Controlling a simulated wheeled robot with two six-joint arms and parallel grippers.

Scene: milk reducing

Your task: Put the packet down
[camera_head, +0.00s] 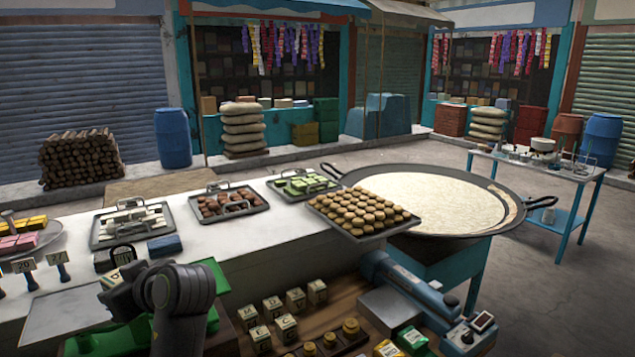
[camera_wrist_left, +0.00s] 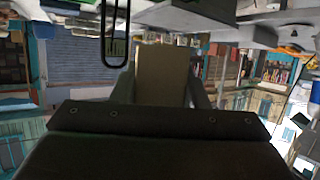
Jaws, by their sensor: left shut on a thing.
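My left gripper (camera_head: 122,288) is over the left part of the counter in the head view, with its dark arm crossing the lower left. It is shut on a packet, a tan block (camera_wrist_left: 161,78) between the two fingers in the left wrist view. In the head view only a small pale part of the packet (camera_head: 111,279) shows beside the fingers, and the arm hides the rest. I cannot tell whether the packet touches anything below. My right gripper is not in view.
The white counter (camera_head: 250,243) has bare room right of the gripper. A black handled object (camera_head: 122,257) and a blue block (camera_head: 164,245) stand just behind it. Sweet trays (camera_head: 130,226) line the back.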

